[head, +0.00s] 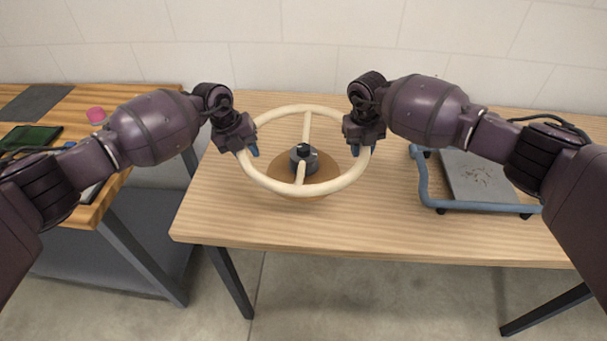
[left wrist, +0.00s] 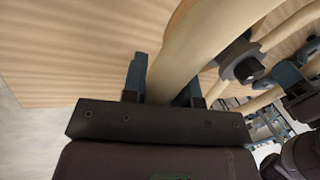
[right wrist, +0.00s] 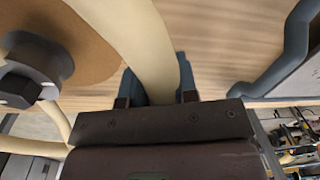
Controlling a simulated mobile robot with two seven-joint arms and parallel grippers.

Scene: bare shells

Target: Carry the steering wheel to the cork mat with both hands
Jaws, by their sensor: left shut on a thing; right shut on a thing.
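The cream steering wheel (head: 268,184) with a dark hub (head: 304,157) is over the wooden table, above the round brown cork mat (head: 318,187). Its rim hides part of the mat; whether the hub touches the mat I cannot tell. My left gripper (head: 249,151) is shut on the left side of the rim, which also runs between its fingers in the left wrist view (left wrist: 185,50). My right gripper (head: 359,147) is shut on the right side of the rim, seen between its fingers in the right wrist view (right wrist: 140,45).
A grey panel with a blue tubular frame (head: 430,190) stands on the right of the table (head: 380,235). A second wooden table at the left holds a green item (head: 30,137) and a pink object (head: 96,114). The table front is clear.

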